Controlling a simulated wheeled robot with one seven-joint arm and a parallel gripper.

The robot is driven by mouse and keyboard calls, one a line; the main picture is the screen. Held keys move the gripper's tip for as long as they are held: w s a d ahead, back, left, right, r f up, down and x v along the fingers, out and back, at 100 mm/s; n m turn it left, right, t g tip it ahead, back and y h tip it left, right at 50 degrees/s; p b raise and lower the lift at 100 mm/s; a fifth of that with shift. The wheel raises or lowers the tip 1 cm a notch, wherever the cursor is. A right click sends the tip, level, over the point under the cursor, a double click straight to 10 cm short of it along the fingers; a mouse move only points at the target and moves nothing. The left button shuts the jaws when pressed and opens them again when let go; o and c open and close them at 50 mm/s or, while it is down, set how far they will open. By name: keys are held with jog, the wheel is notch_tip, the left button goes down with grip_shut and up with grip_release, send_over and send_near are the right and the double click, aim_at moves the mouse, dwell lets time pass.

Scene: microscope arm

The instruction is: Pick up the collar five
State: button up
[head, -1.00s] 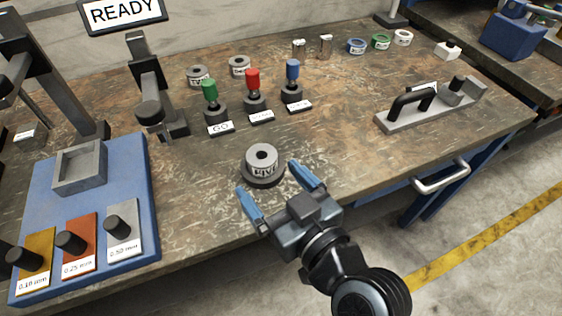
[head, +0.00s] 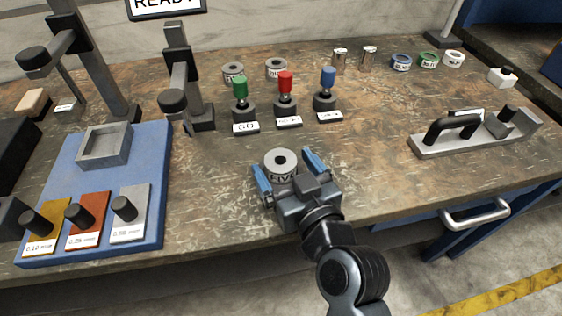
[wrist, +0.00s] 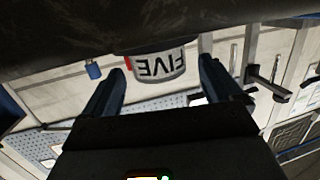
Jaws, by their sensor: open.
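The collar five (head: 281,165) is a grey ring with a centre hole and a "FIVE" label, upright near the table's front edge in the head view. It also shows in the wrist view (wrist: 158,66), its label upside down, between the fingers. My gripper (head: 289,168) is open, with one blue finger on each side of the collar. In the wrist view my gripper (wrist: 165,85) shows a gap between each finger and the collar. The collar's lower front is partly hidden by my gripper in the head view.
Green (head: 240,88), red (head: 286,83) and blue (head: 328,78) knobs stand behind the collar. A blue tray (head: 155,165) with tagged plates lies left. A grey fixture with a black handle (head: 452,128) lies right. Two other grey collars sit farther back. The wood around the collar is clear.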

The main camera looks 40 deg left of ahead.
jog(key=shift+w+a+f, duration=0.15)
jog(key=shift+w+a, duration=0.1)
jog(key=shift+a, duration=0.15)
grip_shut()
jog(key=shift+r, duration=0.2)
dwell(0.6)
